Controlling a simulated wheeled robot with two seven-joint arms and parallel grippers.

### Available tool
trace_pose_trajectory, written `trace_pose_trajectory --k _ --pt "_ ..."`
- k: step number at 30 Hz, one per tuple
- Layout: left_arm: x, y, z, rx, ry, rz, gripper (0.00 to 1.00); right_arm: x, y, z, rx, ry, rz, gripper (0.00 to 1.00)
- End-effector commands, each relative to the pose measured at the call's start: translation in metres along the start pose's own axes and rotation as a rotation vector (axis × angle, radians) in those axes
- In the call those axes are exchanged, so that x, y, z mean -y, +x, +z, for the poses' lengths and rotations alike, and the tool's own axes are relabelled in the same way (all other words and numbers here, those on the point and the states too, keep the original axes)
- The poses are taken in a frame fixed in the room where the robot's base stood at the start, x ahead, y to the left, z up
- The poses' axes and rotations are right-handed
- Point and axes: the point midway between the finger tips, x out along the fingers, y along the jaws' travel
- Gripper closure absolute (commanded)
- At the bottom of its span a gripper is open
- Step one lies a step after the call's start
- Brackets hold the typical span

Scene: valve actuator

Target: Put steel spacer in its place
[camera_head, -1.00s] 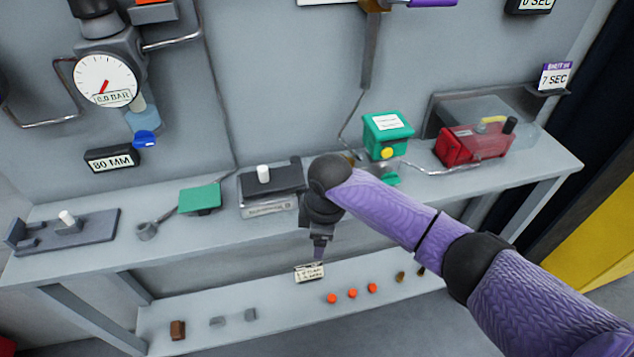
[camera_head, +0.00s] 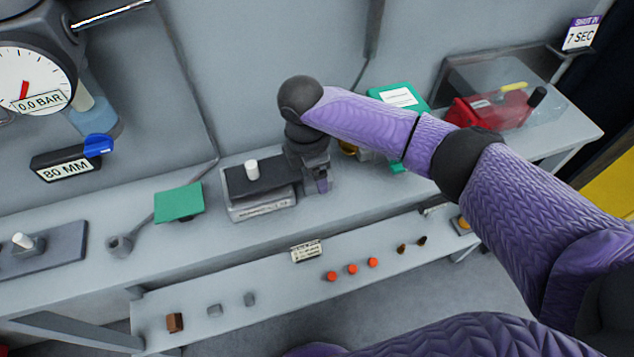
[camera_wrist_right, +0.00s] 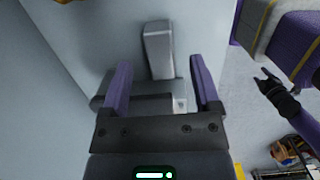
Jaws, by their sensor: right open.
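Two small grey blocks, one (camera_head: 214,310) beside the other (camera_head: 250,299), lie on the low shelf; I cannot tell for sure which is the steel spacer. My right gripper (camera_head: 322,187) points down at the bench, just right of a grey block with a dark top plate and white peg (camera_head: 263,187). In the right wrist view, the gripper (camera_wrist_right: 160,62) is open, its purple fingers apart. A light grey upright bar (camera_wrist_right: 158,48) and a dark grey part (camera_wrist_right: 150,103) show between and beyond them; whether they touch the fingers is unclear. My left gripper is not seen.
The low shelf also holds a brown block (camera_head: 175,322), several orange caps (camera_head: 352,269) and a label (camera_head: 306,251). A green plate (camera_head: 179,203), a green box (camera_head: 400,97) and a red unit under a clear cover (camera_head: 490,105) are on the bench.

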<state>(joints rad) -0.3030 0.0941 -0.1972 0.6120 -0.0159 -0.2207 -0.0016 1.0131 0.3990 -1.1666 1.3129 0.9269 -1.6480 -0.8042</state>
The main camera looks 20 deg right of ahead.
Motion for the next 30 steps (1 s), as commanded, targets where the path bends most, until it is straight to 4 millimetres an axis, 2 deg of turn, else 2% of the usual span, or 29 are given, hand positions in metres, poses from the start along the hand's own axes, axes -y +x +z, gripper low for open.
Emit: trace_pose_trajectory --k 1,3,10,21,30 --pt "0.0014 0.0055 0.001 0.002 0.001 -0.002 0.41 0.0009 0.0116 -0.0005 0.001 0.0 -0.003 0.2" --pt "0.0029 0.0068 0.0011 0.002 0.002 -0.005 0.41 0.001 0.0186 -0.0003 0.001 0.0 -0.002 0.2" --pt "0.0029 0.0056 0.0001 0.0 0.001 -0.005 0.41 0.0008 0.019 -0.0001 0.001 -0.001 0.0 0.2" --pt "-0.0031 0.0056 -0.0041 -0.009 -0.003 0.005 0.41 0.0007 0.0187 -0.0001 0.001 -0.001 0.0 0.99" --pt "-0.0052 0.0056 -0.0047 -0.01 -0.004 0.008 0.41 0.0005 0.0184 -0.0001 0.0 0.0 0.001 1.0"
